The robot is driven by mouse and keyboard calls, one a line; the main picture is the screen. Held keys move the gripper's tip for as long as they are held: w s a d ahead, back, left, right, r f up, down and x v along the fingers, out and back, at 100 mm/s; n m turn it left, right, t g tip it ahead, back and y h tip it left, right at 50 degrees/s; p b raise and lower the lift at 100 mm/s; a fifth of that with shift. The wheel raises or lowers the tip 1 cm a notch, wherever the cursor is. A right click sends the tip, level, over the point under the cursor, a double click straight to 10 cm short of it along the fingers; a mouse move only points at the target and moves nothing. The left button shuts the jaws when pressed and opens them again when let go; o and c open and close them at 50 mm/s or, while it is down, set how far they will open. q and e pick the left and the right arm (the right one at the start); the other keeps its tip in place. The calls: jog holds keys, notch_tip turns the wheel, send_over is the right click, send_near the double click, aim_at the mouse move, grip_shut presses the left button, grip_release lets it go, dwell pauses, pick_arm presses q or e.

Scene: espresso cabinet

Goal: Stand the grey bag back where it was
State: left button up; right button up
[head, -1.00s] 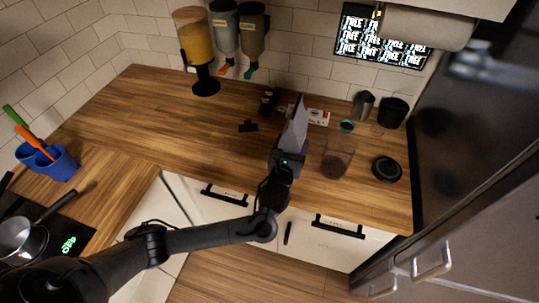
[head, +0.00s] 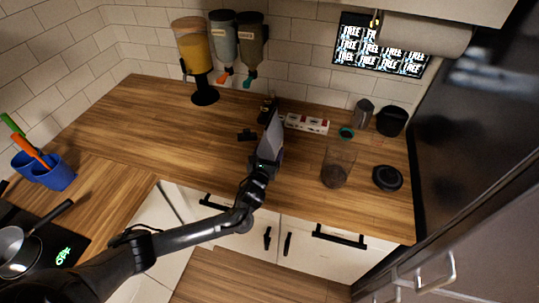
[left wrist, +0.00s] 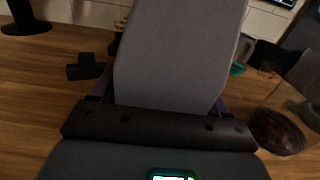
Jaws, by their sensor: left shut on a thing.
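The grey bag (head: 273,138) stands roughly upright over the counter, toward its back middle, leaning a little. My left gripper (head: 266,163) is shut on the grey bag from the front. In the left wrist view the bag (left wrist: 180,50) fills the middle, its broad grey face toward the camera, with the finger parts at its lower sides. Its lower end is hidden behind my gripper, so I cannot tell whether it touches the counter. My right gripper is not in view.
A small black object (head: 247,135) lies left of the bag. A white-and-red box (head: 306,123) lies behind right. A clear container with dark contents (head: 336,167) and a black disc (head: 387,177) are to the right. The left part of the wooden counter (head: 130,125) is clear.

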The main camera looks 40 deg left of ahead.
pick_arm(q)
jog(key=shift+f, duration=0.6)
jog(key=shift+f, duration=0.1)
jog(key=o, duration=1.2)
jog(key=shift+o, duration=0.2)
jog(key=shift+s, duration=0.1)
jog(key=shift+s+d, duration=0.2)
jog(key=shift+s, duration=0.1)
jog(key=p+v, duration=0.1)
jog(key=v, duration=0.9)
jog(key=shift+s+d, duration=0.15)
jog(key=shift+s, duration=0.35)
